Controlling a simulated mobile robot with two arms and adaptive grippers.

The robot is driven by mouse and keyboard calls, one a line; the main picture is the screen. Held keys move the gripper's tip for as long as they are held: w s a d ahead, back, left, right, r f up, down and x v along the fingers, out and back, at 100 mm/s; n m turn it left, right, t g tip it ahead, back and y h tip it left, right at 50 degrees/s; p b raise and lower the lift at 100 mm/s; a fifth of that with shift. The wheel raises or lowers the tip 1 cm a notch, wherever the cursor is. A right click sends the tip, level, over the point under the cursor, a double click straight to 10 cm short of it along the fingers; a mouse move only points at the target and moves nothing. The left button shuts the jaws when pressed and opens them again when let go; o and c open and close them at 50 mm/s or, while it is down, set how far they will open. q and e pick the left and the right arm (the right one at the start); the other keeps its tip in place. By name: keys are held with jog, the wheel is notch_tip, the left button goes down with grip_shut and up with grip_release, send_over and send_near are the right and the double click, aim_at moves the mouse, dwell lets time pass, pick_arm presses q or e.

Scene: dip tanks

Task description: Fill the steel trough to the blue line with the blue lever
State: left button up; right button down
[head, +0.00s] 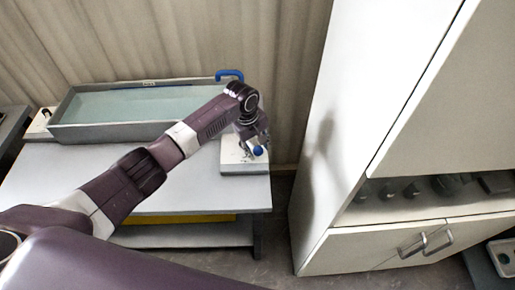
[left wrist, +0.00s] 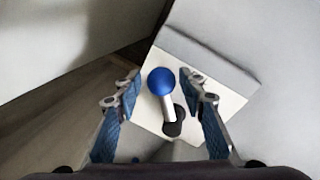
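The steel trough (head: 105,133) stands on the table and holds pale, clear water (head: 140,103). The blue lever shows as a blue ball knob (head: 258,151) on a white base plate (head: 240,165) at the table's right end. In the left wrist view the blue knob (left wrist: 161,81) sits on a short white stem rising from a dark slot. My left gripper (head: 252,143) is over the lever. Its fingers (left wrist: 162,95) are open on either side of the knob, with gaps visible. My right gripper is not in view.
A blue spout (head: 230,74) bends over the trough's back right corner. Another small white plate with a dark knob (head: 42,120) is at the trough's left end. A tall white cabinet (head: 335,120) stands to the right, beyond a floor gap. The table front (head: 190,190) is bare.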

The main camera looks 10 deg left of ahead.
pick_arm(q)
jog(key=shift+o, duration=0.3)
notch_tip(320, 180, up, 12)
jog(key=s+a, duration=0.1)
jog(key=shift+s+a, duration=0.3)
jog(key=shift+s, duration=0.05)
jog(key=shift+f, duration=0.2)
